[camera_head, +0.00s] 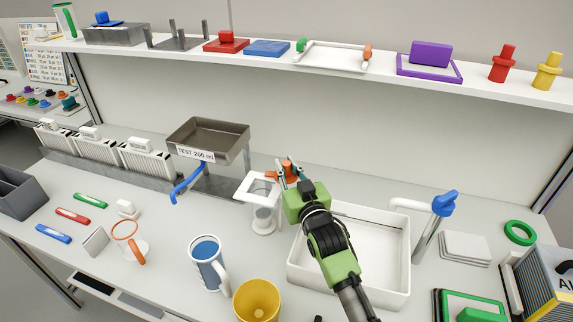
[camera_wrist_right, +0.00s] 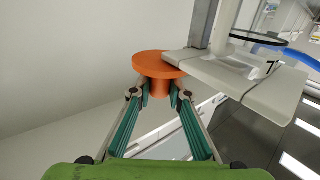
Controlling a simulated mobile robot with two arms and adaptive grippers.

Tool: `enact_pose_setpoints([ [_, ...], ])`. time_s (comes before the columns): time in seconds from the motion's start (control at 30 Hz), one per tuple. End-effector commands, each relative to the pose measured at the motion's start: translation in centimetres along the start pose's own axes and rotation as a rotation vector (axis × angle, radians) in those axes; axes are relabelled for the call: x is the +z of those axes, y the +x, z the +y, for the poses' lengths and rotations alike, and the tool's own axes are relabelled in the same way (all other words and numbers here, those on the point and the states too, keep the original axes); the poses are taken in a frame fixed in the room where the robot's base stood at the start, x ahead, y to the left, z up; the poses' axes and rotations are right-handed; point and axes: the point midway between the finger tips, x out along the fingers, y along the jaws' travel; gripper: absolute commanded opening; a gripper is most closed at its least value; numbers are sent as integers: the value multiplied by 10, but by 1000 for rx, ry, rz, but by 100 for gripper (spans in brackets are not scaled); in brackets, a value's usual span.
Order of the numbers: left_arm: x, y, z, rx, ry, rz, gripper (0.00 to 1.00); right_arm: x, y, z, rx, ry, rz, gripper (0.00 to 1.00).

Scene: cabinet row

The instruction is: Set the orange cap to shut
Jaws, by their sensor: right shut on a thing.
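The orange cap (camera_head: 288,168) is at the back of the bench, beside the white stand (camera_head: 256,188). In the right wrist view the cap (camera_wrist_right: 158,63) has a wide round disc and a narrower stem. My right gripper (camera_head: 287,176) reaches over from the front and is shut on the cap. In the right wrist view its two teal fingers (camera_wrist_right: 160,90) are on either side of the stem. The disc's edge lies against or just over the white stand's plate (camera_wrist_right: 235,75); I cannot tell if they touch. My left gripper is not in view.
A white basin (camera_head: 300,268) lies under my right arm. A grey tray labelled "TEST 200 ml" (camera_head: 208,142) stands left of the white stand. A blue mug (camera_head: 208,262), a yellow cup (camera_head: 257,300) and a blue-handled tap (camera_head: 445,203) stand nearby. The shelf (camera_head: 380,76) runs above.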

Motion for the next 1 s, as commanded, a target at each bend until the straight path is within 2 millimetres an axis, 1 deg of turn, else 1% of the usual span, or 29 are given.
enact_pose_setpoints([
  [0.27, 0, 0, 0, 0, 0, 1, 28, -2, 0, -1, 1, 0, 2, 0],
  [0.3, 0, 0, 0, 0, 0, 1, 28, -1, 0, -1, 1, 0, 2, 22],
  [0.33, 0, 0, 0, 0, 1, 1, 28, -1, 0, -1, 1, 0, 2, 29],
  [0.37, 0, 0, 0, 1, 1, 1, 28, -1, 0, 0, 1, 0, 1, 34],
  [0.67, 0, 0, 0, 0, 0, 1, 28, 0, 0, 0, 1, -1, -1, 34],
  [0.77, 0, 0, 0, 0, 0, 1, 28, 0, -3, 0, 2, -1, -1, 34],
  [0.87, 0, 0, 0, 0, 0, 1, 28, 1, -11, 0, 2, -1, -2, 34],
  [1.0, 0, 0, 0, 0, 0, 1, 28, 1, -33, 0, 2, -1, -2, 34],
])
